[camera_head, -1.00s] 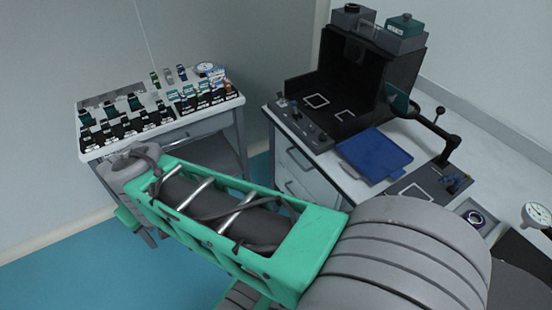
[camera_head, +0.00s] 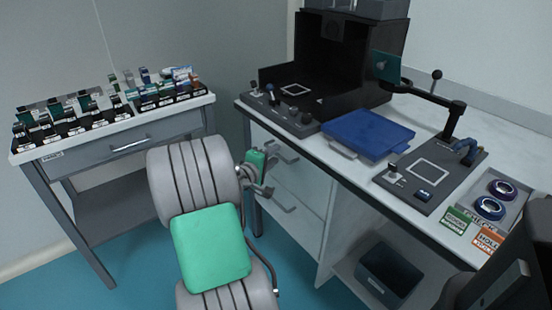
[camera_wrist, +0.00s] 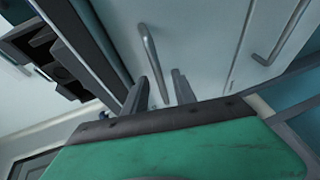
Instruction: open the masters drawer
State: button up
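The bench cabinet has two pale drawer fronts, the upper one (camera_head: 267,141) and the lower one (camera_head: 305,192), each with a bar handle. The upper handle (camera_head: 286,154) is partly hidden by my gripper (camera_head: 265,184), which is in front of the cabinet's left side. In the wrist view my gripper (camera_wrist: 158,90) has its two dark fingers apart. A bar handle (camera_wrist: 149,55) runs down towards the gap between them; I cannot tell whether they touch it. A second handle (camera_wrist: 283,35) lies farther right. Both drawers look shut. I cannot read a "masters" label on either.
A side table (camera_head: 175,143) at left has its own handled drawer (camera_head: 120,150) and carries several small labelled items. The bench top holds a blue tray (camera_head: 368,133), a black enclosure (camera_head: 335,60) and a control plate (camera_head: 432,178). A dark bin (camera_head: 388,272) stands below.

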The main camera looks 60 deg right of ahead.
jog(key=shift+s+d+f, duration=0.1)
jog(key=shift+d+f, duration=0.1)
jog(key=shift+d, duration=0.85)
grip_shut()
dwell(0.6)
